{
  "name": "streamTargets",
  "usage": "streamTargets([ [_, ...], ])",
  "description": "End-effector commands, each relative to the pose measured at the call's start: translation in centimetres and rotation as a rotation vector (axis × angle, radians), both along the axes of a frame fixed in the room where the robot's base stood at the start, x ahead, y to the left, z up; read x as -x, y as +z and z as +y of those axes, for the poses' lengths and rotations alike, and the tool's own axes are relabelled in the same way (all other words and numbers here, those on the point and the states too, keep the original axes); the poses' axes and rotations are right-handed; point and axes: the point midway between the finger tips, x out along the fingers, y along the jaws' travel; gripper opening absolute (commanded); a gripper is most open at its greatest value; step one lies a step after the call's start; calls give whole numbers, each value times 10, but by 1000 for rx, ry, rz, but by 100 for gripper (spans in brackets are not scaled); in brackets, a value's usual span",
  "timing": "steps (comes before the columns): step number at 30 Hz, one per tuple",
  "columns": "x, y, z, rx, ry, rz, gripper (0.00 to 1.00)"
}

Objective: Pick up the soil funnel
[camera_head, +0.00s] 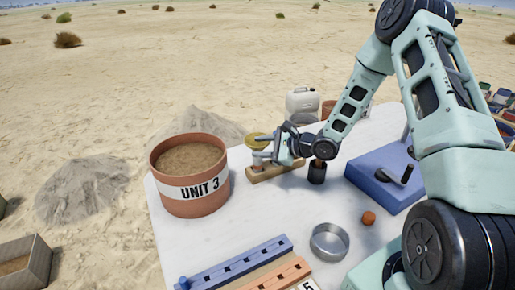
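A yellow, wide-rimmed round piece (256,139), which looks like the soil funnel, is at the back of the white table above one end of a wooden block (277,171). My gripper (268,154) reaches in from the right, close beside and just below the yellow rim. Its fingers are small here and overlap the part under the rim. I cannot tell whether they touch it or are closed on it.
A dark cup (317,171), blue box (384,180), metal ring (329,241), orange ball (368,218) and blue rail (234,265) share the table (262,214). A white canister (302,103) stands behind.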

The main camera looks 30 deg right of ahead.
Motion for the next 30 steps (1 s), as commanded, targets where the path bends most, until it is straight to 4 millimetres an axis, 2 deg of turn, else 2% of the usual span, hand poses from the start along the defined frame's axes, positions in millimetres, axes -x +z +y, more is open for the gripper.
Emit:
streamTargets([
  [4,-12,-5,9,0,0,0,38],
  [12,-14,-6,10,0,-1,1,38],
  [13,-14,-6,10,0,-1,1,32],
  [16,-14,-6,10,0,-1,1,5],
  [17,-14,-6,10,0,-1,1,0],
  [30,-14,-2,10,1,-1,2,0],
])
